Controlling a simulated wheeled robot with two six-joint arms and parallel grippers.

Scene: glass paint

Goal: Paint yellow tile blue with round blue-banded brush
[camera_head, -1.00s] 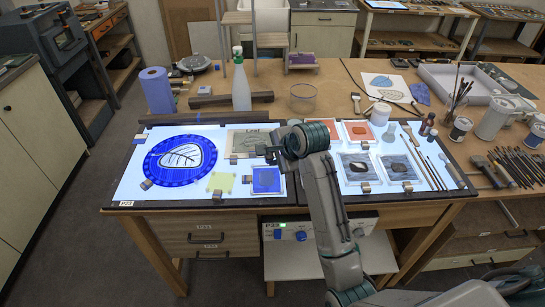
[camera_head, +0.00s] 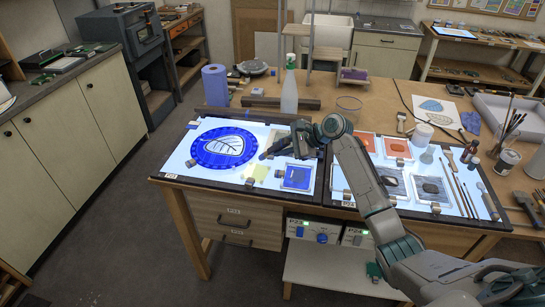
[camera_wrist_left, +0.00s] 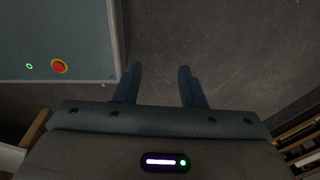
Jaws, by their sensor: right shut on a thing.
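The yellow tile (camera_head: 261,173) lies on the lit left panel, just right of a large round blue piece with a leaf outline (camera_head: 224,147). My right gripper (camera_head: 287,147) is shut on a slim brush (camera_head: 267,155) above the panel, just behind the tile. The brush tip points left and down; its coloured band cannot be made out. A gap to the tile cannot be judged. My left gripper (camera_wrist_left: 158,82) shows only in the left wrist view, with its fingers apart and empty over dark floor.
A blue framed square (camera_head: 297,178) lies right of the tile, with small metal blocks around it. The right lit panel holds orange squares (camera_head: 398,147), dark glass squares and several brushes. A spray bottle (camera_head: 289,92) and a blue roll (camera_head: 215,85) stand behind.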

